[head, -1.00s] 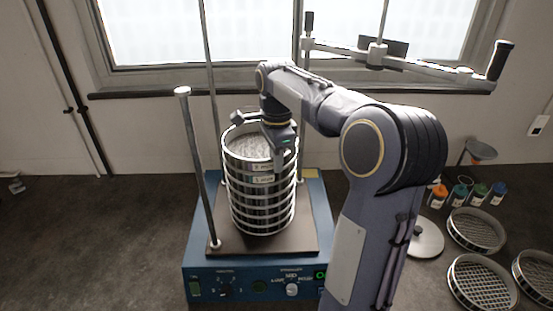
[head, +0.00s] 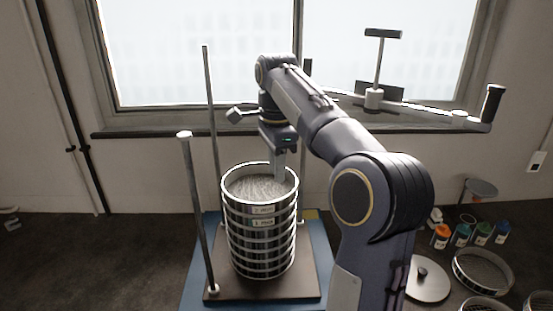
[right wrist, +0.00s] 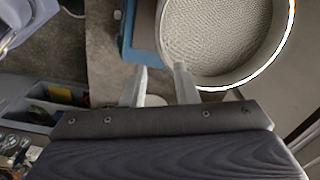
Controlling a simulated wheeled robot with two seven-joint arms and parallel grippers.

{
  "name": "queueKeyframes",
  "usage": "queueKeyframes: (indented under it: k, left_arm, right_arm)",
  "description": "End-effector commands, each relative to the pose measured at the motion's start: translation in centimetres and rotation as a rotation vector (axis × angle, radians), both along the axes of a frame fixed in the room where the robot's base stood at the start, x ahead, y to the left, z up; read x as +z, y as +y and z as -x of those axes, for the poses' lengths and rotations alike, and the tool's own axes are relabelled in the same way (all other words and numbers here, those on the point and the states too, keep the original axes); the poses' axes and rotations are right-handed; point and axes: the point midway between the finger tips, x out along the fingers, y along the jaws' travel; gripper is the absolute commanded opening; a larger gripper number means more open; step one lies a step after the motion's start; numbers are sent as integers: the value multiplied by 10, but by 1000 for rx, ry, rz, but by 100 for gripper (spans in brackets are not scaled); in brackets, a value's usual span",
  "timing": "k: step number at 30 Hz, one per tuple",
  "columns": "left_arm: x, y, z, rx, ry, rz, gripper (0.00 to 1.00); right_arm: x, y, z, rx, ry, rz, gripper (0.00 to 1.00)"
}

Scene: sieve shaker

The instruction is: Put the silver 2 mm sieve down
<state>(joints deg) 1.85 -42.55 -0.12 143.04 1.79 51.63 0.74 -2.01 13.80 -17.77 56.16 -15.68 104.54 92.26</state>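The silver sieve (head: 262,209) is the top one of a stack of ring-shaped sieves on the shaker. It looks level and holds pale grains; its small label is too small to read. In the right wrist view its bright rim (right wrist: 283,48) and grains show at the upper right. My right gripper (head: 279,177) points down at the right-hand rim of the top sieve. In the right wrist view its two fingers (right wrist: 160,75) stand apart with a clear gap and nothing clamped between them. My left gripper is not in view.
The blue shaker base (head: 197,270) carries the stack (head: 262,255) between upright rods (head: 197,215). A clamp bar (head: 425,109) with a black handle is at upper right. A grey lid (head: 428,280), jars (head: 461,235) and other sieves (head: 482,270) lie on the right bench.

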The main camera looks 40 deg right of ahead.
Motion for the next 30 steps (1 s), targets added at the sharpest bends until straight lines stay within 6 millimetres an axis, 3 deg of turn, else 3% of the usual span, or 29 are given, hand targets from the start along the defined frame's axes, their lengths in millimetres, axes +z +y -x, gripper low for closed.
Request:
queueKeyframes:
  k: [4, 9, 14, 17, 23, 30]
  left_arm:
    - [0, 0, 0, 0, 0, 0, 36]
    - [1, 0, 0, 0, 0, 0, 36]
    - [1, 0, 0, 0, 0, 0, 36]
    - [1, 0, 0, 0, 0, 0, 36]
    - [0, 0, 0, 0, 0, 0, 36]
    - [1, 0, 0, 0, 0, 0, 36]
  right_arm:
    - [16, 0, -1, 1, 0, 0, 27]
    - [21, 1, 0, 2, 1, 0, 27]
    - [16, 4, 8, 81, -22, -21, 27]
    - [6, 13, 22, 242, -75, -52, 27]
    - [-28, 57, 64, 703, -255, -85, 27]
    - [-84, 130, 123, 1229, -477, -10, 27]
